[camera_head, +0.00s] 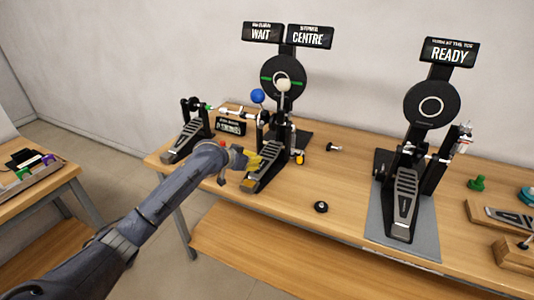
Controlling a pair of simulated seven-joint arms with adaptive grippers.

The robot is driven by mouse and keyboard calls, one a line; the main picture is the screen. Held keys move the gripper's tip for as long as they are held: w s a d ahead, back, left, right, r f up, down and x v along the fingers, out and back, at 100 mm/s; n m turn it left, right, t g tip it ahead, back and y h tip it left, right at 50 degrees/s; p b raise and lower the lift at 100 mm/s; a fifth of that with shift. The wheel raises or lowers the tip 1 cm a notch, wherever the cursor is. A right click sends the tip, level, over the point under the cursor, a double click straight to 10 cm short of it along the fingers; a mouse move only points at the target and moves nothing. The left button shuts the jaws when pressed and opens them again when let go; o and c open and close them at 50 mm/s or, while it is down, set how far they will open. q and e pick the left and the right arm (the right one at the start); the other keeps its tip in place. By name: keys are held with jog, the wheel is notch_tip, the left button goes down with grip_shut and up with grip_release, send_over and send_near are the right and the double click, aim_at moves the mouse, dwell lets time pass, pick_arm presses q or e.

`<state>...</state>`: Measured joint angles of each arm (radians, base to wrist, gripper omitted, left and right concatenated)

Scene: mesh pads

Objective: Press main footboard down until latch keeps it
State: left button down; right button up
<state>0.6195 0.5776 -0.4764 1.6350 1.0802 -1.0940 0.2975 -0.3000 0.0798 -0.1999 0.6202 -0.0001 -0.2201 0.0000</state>
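My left gripper (252,161) reaches in from the left, low over the middle pedal. Its yellow-tipped fingers are at the upper part of the middle pedal's footboard (262,178), which they partly hide. The fingers are too small to tell whether they are open or shut, or whether they touch the board. I take this middle footboard, under the signs "WAIT" (262,33) and "CENTRE" (309,37), as the main one, but its label is unreadable. A second footboard (185,139) stands to its left, linked by a shaft. No latch can be made out. My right gripper is out of view.
Another pedal (404,204) stands at the right on a grey mat (427,235) under a "READY" sign (450,53). A black knob (321,207) and a small black part (333,147) lie on the wooden table (350,185). A blue ball (257,96) rises beside the round pad.

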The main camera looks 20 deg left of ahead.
pick_arm(q)
notch_tip(320, 180, up, 4)
dwell(0.6)
